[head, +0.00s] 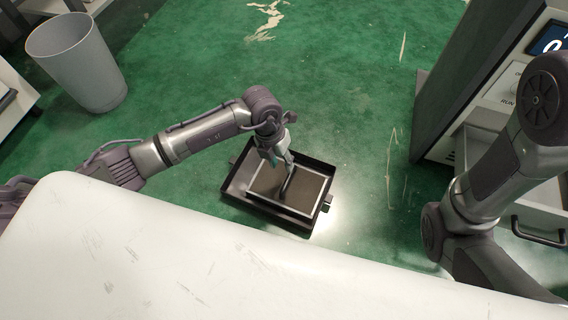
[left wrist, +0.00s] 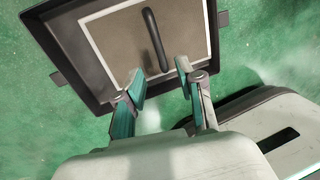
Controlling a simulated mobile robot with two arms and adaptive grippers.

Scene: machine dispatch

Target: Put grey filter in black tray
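The grey filter (head: 266,184) is a flat panel with a light frame and a dark bar handle. In the left wrist view the filter (left wrist: 113,42) sits within the walls of the tray (left wrist: 60,50). My left gripper (head: 284,163) is over the filter. In the left wrist view its fingers (left wrist: 160,84) are apart, with nothing between the tips, and the handle (left wrist: 154,38) is just beyond them. My right gripper is out of view.
A white worn surface (head: 180,255) fills the foreground. A grey bin (head: 78,65) stands at the upper left. A machine with a display (head: 550,40) and an open drawer (head: 525,205) are at the right, partly behind my right arm. Green floor around the tray is clear.

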